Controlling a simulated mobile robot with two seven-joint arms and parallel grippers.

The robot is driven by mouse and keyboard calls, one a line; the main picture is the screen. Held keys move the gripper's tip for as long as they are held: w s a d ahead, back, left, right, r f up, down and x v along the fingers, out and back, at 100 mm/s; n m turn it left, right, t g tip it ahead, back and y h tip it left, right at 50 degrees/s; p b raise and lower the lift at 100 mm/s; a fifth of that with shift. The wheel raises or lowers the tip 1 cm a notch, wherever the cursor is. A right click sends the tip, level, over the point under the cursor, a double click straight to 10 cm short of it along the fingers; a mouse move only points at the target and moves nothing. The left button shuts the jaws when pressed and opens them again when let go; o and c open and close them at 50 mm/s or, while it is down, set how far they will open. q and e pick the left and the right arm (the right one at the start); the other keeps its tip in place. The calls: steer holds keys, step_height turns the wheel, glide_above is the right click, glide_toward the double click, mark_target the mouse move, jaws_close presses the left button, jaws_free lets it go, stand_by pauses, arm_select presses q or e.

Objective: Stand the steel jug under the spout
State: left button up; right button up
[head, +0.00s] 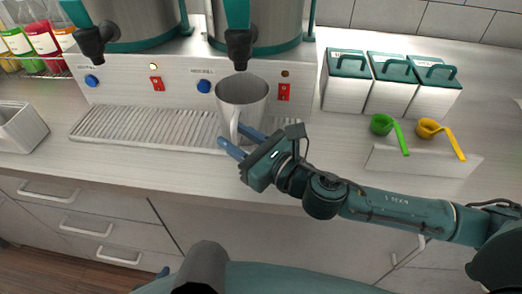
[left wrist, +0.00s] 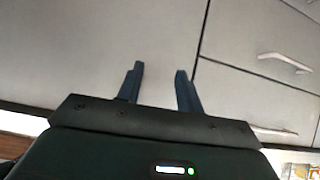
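The steel jug (head: 252,92) stands upright at the right end of the ribbed drip tray (head: 140,125), below the right urn's dark spout (head: 239,50). Its mouth is just under the spout tip, and its handle faces the front. My right gripper (head: 233,136) is at the handle, with one blue finger on either side of it. A gap shows between the fingers, wider than the handle, so it looks open. The jug's base is partly hidden by the fingers. My left gripper (left wrist: 158,85) is open and empty in the left wrist view, facing the cabinet fronts.
A left spout (head: 95,40) hangs over the tray. Red switches and blue knobs line the panel behind. Lidded boxes (head: 392,85), a green scoop (head: 384,126) and a yellow scoop (head: 430,128) are to the right. Bottles (head: 40,40) stand at the far left. Drawers (head: 75,215) are below the counter.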

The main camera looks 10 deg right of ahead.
steer(key=b+v, duration=0.2)
steer(key=v, duration=0.8)
steer(key=shift+f+b, duration=0.15)
steer(key=shift+b, duration=0.2)
steer(key=shift+s+d, duration=0.3)
steer(key=shift+s, duration=0.1)
